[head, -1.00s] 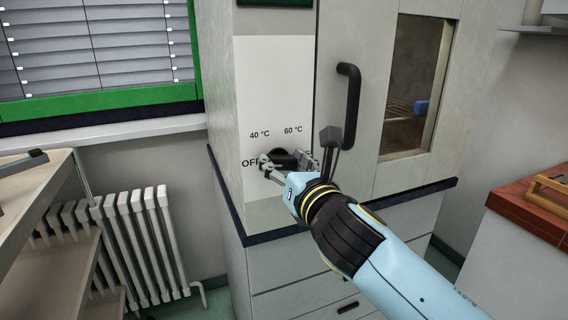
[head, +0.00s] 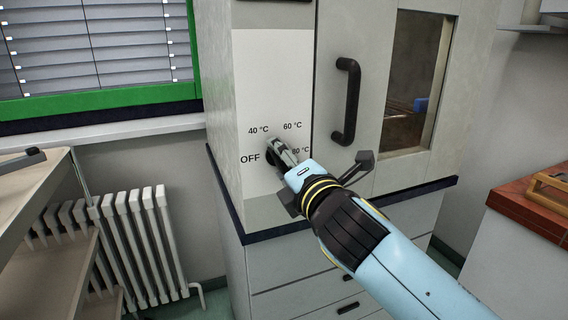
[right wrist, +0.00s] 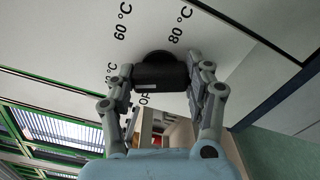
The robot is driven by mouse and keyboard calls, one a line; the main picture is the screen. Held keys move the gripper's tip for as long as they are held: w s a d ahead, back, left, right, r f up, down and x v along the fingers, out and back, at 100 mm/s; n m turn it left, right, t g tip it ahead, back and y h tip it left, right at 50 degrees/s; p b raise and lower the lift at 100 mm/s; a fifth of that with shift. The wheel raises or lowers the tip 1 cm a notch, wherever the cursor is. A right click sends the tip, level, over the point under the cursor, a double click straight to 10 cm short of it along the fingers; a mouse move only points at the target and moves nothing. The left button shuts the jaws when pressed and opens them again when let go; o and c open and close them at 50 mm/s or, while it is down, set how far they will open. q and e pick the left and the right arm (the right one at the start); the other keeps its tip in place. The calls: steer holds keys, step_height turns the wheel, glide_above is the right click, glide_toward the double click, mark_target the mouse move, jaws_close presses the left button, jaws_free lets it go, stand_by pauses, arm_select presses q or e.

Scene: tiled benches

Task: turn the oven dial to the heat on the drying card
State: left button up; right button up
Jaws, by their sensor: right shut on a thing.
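The oven dial (right wrist: 160,76) is black and sits on the white front panel (head: 270,85) of the oven. In the right wrist view it lies between the two fingers of my right gripper (right wrist: 163,74), which is shut on it. In the head view this gripper (head: 277,150) hides most of the dial. The panel reads OFF, 40 °C, 60 °C and 80 °C around the dial; the last is partly covered in the head view. I cannot tell which mark the dial points to. The drying card and my left gripper are not in view.
The oven door has a black handle (head: 346,100) and a window (head: 411,80), right of the dial. A dark ledge edge (head: 420,192) runs below the oven. A radiator (head: 140,240) and a shelf (head: 30,215) stand left; a red-brown bench (head: 530,195) is at right.

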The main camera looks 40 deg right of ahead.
steer(key=m, duration=0.2)
steer(key=m+b, duration=0.1)
steer(key=m, duration=0.2)
steer(key=shift+f+m+b, duration=0.25)
steer(key=shift+m+b, duration=0.05)
steer(key=shift+b, duration=0.05)
steer(key=m+b, duration=0.1)
steer(key=m, duration=0.3)
steer(key=shift+m+b, duration=0.4)
steer(key=shift+m, duration=0.3)
steer(key=o, duration=1.2)
steer(key=shift+r, duration=0.1)
steer(key=v, duration=1.2)
steer(key=shift+s, duration=0.1)
